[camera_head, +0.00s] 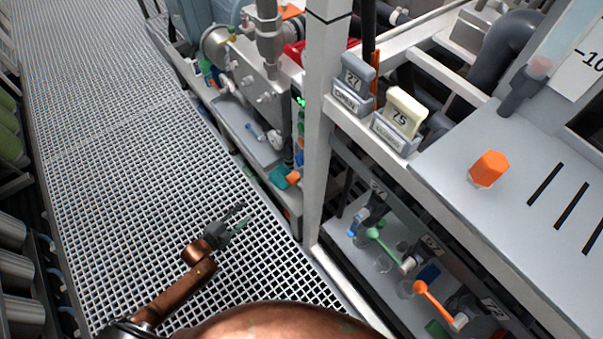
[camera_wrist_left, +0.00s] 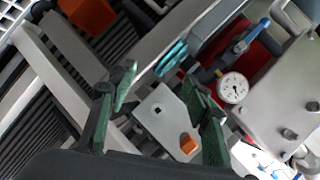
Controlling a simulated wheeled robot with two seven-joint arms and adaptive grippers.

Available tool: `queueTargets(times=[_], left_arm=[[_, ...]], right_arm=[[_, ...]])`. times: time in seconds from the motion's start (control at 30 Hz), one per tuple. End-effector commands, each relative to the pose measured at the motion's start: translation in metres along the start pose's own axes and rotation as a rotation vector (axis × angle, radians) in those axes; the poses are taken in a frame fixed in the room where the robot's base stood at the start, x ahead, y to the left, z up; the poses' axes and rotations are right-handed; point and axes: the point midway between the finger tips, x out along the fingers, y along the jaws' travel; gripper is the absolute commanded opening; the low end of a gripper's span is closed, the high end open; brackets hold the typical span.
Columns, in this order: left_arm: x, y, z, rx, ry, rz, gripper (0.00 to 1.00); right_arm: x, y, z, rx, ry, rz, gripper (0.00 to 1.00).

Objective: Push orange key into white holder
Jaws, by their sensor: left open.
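An orange six-sided piece (camera_head: 488,168), which looks like the key, stands on a small whitish base (camera_head: 481,182) on the light panel at the right in the head view. I cannot tell whether this base is the white holder or how deep the piece sits. My left gripper (camera_head: 238,218) is open and empty over the grated floor, far left of the orange piece. In the left wrist view its green-padded fingers (camera_wrist_left: 163,82) are apart with nothing between them. A small orange block (camera_wrist_left: 188,143) shows beyond them on a light plate. My right gripper is not in view.
A grey tag 27 (camera_head: 354,75) and a cream tag 75 (camera_head: 404,111) stand in grey holders on the frame. A white post (camera_head: 325,120) rises between floor and panel. Green (camera_head: 384,246) and orange (camera_head: 434,301) valve handles sit below. The grated walkway (camera_head: 110,150) is clear.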

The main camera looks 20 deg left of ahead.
Motion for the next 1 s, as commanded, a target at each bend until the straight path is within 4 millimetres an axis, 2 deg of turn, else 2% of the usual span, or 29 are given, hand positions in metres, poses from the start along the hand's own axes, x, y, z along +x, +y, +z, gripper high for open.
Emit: queueTargets(times=[0.03, 0.13, 0.2, 0.3, 0.4, 0.6, 1.0], left_arm=[[0.018, -0.011, -0.016, 0.080, 0.069, -0.035, 0.45], [0.035, -0.048, -0.059, 0.233, 0.194, -0.122, 0.45], [0.041, -0.068, -0.089, 0.320, 0.267, -0.179, 0.45], [0.042, -0.087, -0.122, 0.413, 0.345, -0.246, 0.45], [0.041, -0.100, -0.143, 0.469, 0.391, -0.292, 0.45], [0.038, -0.110, -0.159, 0.506, 0.419, -0.325, 0.45], [0.043, -0.112, -0.160, 0.503, 0.417, -0.325, 0.45]], right_arm=[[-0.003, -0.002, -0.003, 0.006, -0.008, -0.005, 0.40], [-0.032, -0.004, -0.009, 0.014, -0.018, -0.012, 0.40], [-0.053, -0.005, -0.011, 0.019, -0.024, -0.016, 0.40], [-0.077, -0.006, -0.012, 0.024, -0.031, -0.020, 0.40], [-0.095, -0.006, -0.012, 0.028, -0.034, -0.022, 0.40], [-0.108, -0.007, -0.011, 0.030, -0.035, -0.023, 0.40], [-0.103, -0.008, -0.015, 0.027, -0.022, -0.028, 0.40]])
